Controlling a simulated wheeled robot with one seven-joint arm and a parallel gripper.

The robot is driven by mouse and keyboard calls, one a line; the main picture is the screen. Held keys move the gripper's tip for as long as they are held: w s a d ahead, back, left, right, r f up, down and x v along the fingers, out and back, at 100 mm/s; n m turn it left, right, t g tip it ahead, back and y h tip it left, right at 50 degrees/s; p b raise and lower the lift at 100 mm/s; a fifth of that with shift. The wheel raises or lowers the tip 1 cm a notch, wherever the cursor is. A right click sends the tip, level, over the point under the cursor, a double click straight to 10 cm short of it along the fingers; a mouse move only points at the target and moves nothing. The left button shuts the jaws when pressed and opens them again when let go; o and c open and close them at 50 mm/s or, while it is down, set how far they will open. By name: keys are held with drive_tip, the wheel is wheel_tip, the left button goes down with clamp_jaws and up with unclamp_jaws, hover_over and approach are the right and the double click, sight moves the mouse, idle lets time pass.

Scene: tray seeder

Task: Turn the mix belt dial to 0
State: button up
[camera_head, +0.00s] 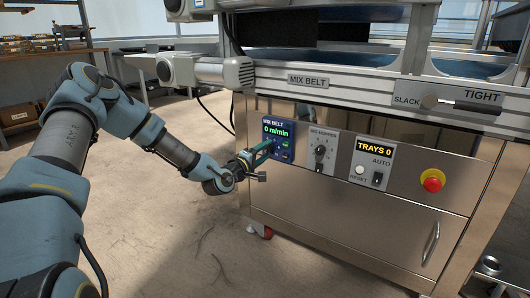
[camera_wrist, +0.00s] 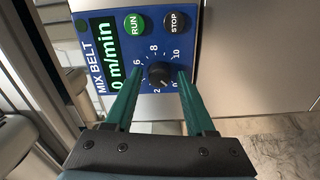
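The mix belt dial (camera_wrist: 160,75) is a small black knob on a blue panel (camera_wrist: 190,48), with scale numbers around it. A pale mark on the knob is too small to read surely. The panel's green display (camera_wrist: 103,45) reads 0 m/min; it also shows in the head view (camera_head: 277,130). My gripper (camera_wrist: 159,74) has its two teal fingers on either side of the dial, with narrow gaps seeming to show. Whether the tips touch it is unclear. In the head view my gripper (camera_head: 263,150) reaches the panel from the left and hides the dial.
A green RUN button (camera_wrist: 137,24) and a black STOP button (camera_wrist: 177,22) sit beside the dial. Right of the panel are a selector knob (camera_head: 319,153), a TRAYS 0 counter (camera_head: 374,148) and a red emergency button (camera_head: 432,180). A motor (camera_head: 236,72) and rail overhang above.

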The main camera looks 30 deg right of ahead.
drive_tip(key=shift+o, duration=0.6)
drive_tip(key=p+v, duration=0.2)
drive_tip(key=v, duration=0.9)
drive_tip(key=shift+w, duration=0.1)
